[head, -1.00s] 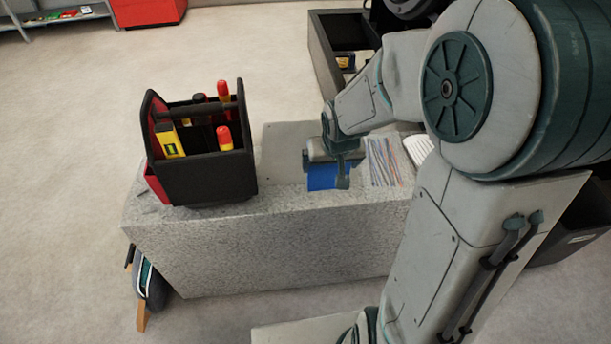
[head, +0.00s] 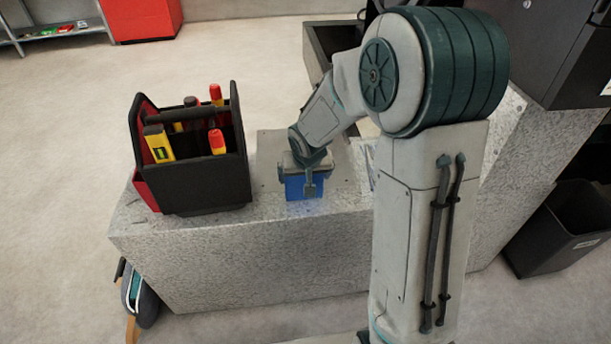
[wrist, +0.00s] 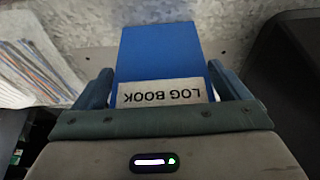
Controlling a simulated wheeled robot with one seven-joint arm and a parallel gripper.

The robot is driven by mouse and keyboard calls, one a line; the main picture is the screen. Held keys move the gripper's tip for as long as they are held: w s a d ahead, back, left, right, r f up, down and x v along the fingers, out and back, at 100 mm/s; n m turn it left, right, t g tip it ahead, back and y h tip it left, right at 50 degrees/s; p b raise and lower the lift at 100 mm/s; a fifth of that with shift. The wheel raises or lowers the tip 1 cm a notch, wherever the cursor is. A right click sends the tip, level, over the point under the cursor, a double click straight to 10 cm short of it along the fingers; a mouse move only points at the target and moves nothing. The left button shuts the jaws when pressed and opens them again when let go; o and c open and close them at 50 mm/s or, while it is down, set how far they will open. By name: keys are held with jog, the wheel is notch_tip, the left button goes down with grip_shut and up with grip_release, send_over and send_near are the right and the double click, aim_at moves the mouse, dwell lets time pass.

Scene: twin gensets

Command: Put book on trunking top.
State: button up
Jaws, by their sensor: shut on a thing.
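The book is a blue log book (wrist: 162,52) with a white "LOG BOOK" label, upside down in the wrist view. My gripper (wrist: 162,78) is shut on it, with one finger on each side. In the head view my gripper (head: 304,178) points down and the book (head: 303,188) shows as a small blue patch under it. A flat grey plate (head: 268,163) lies on the speckled block (head: 230,260), behind and beside the book. I cannot tell which surface is the trunking top, nor whether the book touches the surface below.
A black and red tool caddy (head: 205,180) with several tools stands on the block, left of my gripper. Striped papers or cables (wrist: 35,70) lie at the left in the wrist view. A black bin (head: 560,230) stands at the right. Open floor lies left.

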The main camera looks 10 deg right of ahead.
jog(key=shift+f, duration=0.15)
jog(key=o, duration=0.7)
jog(key=shift+o, duration=0.2)
jog(key=shift+r, duration=0.3)
jog(key=p+v, duration=0.4)
jog(key=v, duration=0.7)
jog(key=s+d+r+g, duration=0.1)
jog(key=s+d+r, duration=0.1)
jog(key=s, duration=0.7)
jog(key=s+d+r+g, duration=0.1)
jog(key=s+d+r, duration=0.1)
jog(key=s, duration=0.8)
jog(key=shift+s+d+g, duration=0.2)
jog(key=shift+d+g, duration=0.2)
jog(key=shift+d, duration=0.15)
